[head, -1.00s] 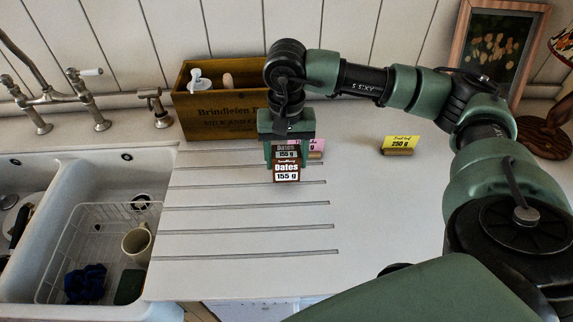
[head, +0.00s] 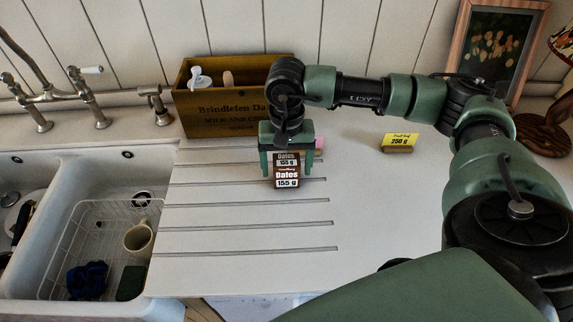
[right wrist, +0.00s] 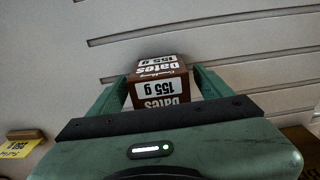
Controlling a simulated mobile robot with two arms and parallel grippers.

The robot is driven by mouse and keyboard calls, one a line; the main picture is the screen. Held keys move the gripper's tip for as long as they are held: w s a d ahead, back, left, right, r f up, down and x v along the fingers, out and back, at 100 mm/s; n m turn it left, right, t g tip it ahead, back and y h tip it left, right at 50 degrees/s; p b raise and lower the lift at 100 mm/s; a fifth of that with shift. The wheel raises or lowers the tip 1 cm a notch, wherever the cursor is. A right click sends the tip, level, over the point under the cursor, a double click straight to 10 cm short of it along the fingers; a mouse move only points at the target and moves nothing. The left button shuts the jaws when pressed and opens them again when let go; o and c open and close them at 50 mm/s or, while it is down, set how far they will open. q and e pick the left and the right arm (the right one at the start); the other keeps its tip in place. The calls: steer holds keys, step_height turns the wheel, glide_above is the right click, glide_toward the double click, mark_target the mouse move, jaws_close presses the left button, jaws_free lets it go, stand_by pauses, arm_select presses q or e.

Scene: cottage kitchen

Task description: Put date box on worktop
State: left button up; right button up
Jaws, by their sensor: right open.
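The date box (head: 287,177) is a small brown box with white "Dates 155 g" labels. It stands on the grooved part of the white worktop (head: 385,215). My right gripper (head: 287,168) is open, with its green fingers on either side of the box. In the right wrist view the date box (right wrist: 159,82) sits between the spread fingers of the right gripper (right wrist: 160,88), with a gap visible near the fingers. My left gripper is not in view.
A wooden crate (head: 225,127) with bottles stands behind the gripper. A yellow-labelled block (head: 399,143) lies to the right, and a pink item (head: 319,143) is partly hidden behind the gripper. The sink (head: 70,187) with a wire rack is at the left.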

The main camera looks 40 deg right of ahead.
steer(key=shift+r, duration=0.55)
step_height(320, 180, up, 11)
steer(key=b, duration=0.3)
